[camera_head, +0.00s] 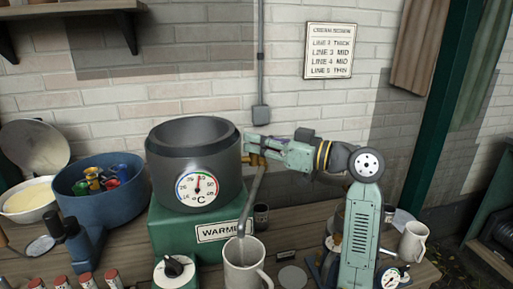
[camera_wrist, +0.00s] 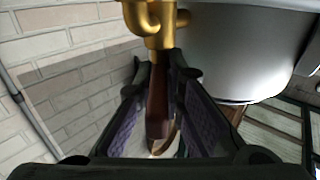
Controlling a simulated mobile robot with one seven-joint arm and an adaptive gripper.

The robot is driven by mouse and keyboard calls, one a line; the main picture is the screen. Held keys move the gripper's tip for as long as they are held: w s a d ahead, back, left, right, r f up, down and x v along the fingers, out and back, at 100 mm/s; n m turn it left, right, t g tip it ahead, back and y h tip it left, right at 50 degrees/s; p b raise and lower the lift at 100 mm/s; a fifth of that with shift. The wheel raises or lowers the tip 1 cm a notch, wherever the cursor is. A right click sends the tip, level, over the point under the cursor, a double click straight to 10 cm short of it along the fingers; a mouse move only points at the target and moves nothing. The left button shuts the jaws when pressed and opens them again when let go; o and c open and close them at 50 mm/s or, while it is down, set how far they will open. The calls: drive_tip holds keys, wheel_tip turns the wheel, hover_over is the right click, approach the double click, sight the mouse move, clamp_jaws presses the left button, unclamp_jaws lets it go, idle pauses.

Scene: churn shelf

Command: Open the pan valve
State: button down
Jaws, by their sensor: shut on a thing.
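The dark grey pan (camera_head: 163,143) with a round °C dial stands on a green block marked WARMER. A brass valve (camera_head: 257,160) sits on its right side, with a grey spout pipe slanting down to a white mug (camera_head: 245,276). In the wrist view the brass valve body (camera_wrist: 156,25) is at the top, beside the pan's pale wall (camera_wrist: 235,55). My gripper (camera_head: 250,143) reaches the valve from the right. In the wrist view my gripper (camera_wrist: 158,85) is shut on the reddish-brown valve handle (camera_wrist: 157,112). The handle's far side is hidden.
A blue tub (camera_head: 118,205) holding several coloured things stands left of the pan. A warmer with a black knob (camera_head: 174,266) is in front. Another mug (camera_head: 413,242) stands at the right. A white brick wall is close behind the pan.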

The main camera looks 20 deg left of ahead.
drive_tip(key=n+g, duration=0.2)
drive_tip(key=g, duration=0.1)
drive_tip(key=n+g, duration=0.2)
drive_tip(key=g, duration=0.2)
drive_tip(key=shift+w+r+n+h, duration=0.2)
drive_tip(key=shift+n+h, duration=0.1)
drive_tip(key=shift+h, duration=0.1)
drive_tip(key=shift+w+f+n+g+h+p, duration=0.1)
drive_tip(key=shift+n+g+h+p, duration=0.9)
drive_tip(key=shift+n+g, duration=0.95)
drive_tip(key=shift+a+f+g, duration=0.1)
drive_tip(key=shift+g, duration=0.55)
drive_tip(key=c, duration=2)
unclamp_jaws()
drive_tip(key=shift+o, duration=0.2)
wheel_tip(320, 180, up, 10)
